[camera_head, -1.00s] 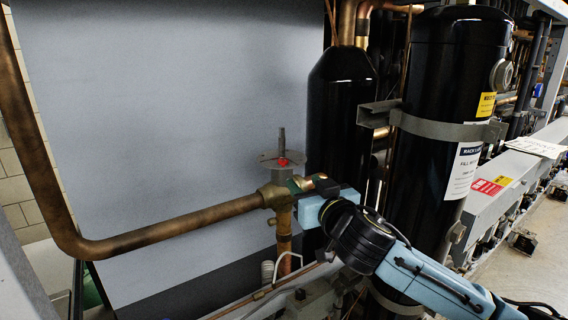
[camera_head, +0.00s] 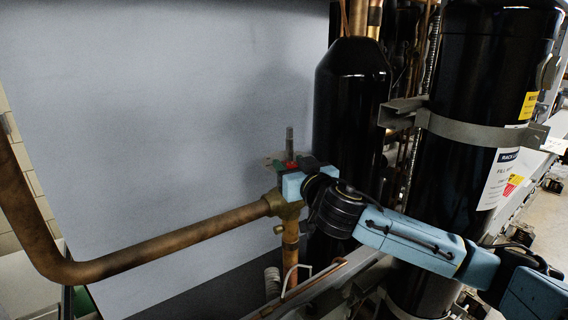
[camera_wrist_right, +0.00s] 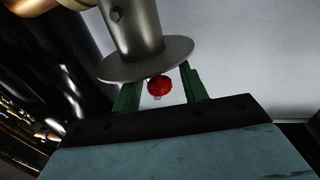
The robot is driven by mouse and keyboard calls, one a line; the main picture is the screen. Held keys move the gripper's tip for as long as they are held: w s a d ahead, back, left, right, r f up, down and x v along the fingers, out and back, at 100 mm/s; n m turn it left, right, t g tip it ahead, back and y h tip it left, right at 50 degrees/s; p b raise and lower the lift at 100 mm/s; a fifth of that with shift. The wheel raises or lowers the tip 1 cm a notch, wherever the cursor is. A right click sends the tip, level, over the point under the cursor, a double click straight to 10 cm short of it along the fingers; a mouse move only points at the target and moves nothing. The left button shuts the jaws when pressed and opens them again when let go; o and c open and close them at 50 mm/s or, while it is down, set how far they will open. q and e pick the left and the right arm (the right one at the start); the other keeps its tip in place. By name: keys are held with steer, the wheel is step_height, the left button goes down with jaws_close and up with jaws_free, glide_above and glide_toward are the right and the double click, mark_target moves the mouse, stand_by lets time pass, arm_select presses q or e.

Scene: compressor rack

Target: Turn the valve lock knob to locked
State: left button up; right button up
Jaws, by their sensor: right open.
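The red lock knob (camera_wrist_right: 159,86) shows in the right wrist view beside the rim of a round metal disc (camera_wrist_right: 145,67) on the valve stem. It is a small red spot in the head view (camera_head: 291,165), partly covered by my gripper. My right gripper (camera_wrist_right: 163,82) is open, its two green fingers on either side of the knob with gaps visible. In the head view, its blue body is at the brass valve (camera_head: 289,209), hiding part of it. The knob's lock position cannot be read. My left gripper is not in view.
A thick copper pipe (camera_head: 170,238) runs left from the valve. A black cylinder (camera_head: 350,105) stands just behind, and a larger strapped black tank (camera_head: 470,75) is at right. A grey panel (camera_head: 160,110) fills the back left.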

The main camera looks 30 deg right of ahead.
steer(key=shift+s, duration=0.1)
steer(key=shift+c, duration=0.9)
jaws_close()
steer(key=shift+m+h, duration=0.4)
steer(key=shift+h, duration=0.1)
steer(key=m+h+b, duration=0.1)
steer(key=h, duration=0.1)
steer(key=shift+a+m+g+h, duration=0.1)
steer(key=shift+m+g+h, duration=0.2)
steer(key=shift+g, duration=0.1)
steer(key=shift+m+g+h+b, duration=1.2)
steer(key=shift+m+h, duration=0.5)
steer(key=shift+h, duration=0.7)
